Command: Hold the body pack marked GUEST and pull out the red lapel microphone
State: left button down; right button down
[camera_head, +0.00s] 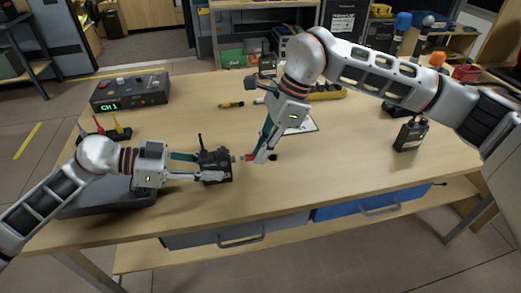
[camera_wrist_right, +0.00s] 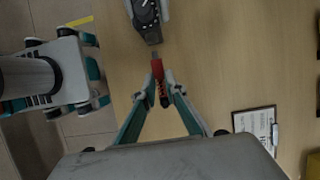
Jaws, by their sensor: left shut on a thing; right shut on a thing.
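A black body pack (camera_head: 217,172) with a short antenna is near the table's front, between the fingers of my left gripper (camera_head: 205,168), which is shut on it. I cannot read its marking. The pack also shows at the top of the right wrist view (camera_wrist_right: 148,22). My right gripper (camera_head: 262,157) is shut on the red lapel microphone (camera_wrist_right: 157,71), to the right of the pack. The microphone has a grey plug tip facing the pack and a dark rear end.
Another black pack (camera_head: 410,136) stands at the table's right. A control box (camera_head: 130,91) reading CH1 is at the back left. A clipboard (camera_wrist_right: 257,129) lies behind my right gripper. A dark tray (camera_head: 110,199) sits under my left arm. The table's front right is clear.

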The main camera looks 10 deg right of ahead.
aim_at(273, 154)
jog(key=shift+d, duration=0.15)
jog(key=shift+d, duration=1.4)
pick_arm(q)
jog(key=c, duration=1.6)
grip_release()
jog(key=shift+c, duration=0.2)
jog(key=shift+a, duration=0.1)
